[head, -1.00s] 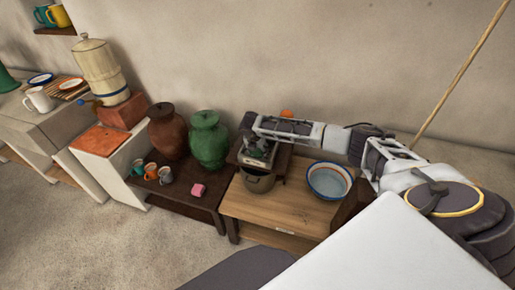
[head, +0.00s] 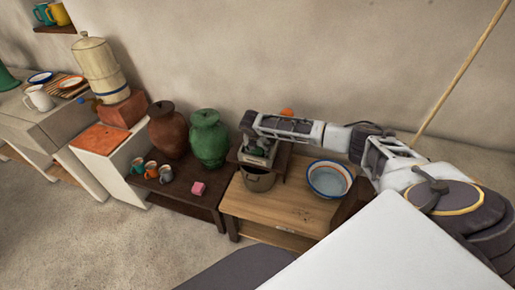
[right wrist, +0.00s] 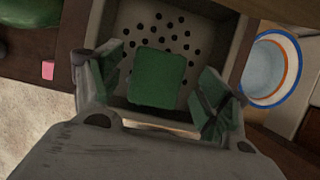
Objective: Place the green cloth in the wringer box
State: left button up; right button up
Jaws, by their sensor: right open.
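The green cloth (right wrist: 158,80) lies as a folded rectangle over the perforated bottom of the wringer box (right wrist: 205,18) in the right wrist view. In the head view the brown wringer box (head: 282,162) stands on the wooden table, mostly covered by my right gripper (head: 258,155). In the right wrist view my right gripper (right wrist: 160,88) is open, its two green-padded fingers apart on either side of the cloth. A gap shows between the cloth and each finger. My left gripper is not in view.
Green (head: 208,140) and brown (head: 168,130) jars, several mugs and a pink block (head: 198,188) are on the dark table to the left.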

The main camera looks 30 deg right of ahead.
jog(key=shift+r, duration=0.7)
pick_arm(q)
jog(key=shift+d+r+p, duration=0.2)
jog(key=shift+p, duration=0.1)
pick_arm(e)
jog(key=v, duration=1.1)
jog(key=shift+r, duration=0.25)
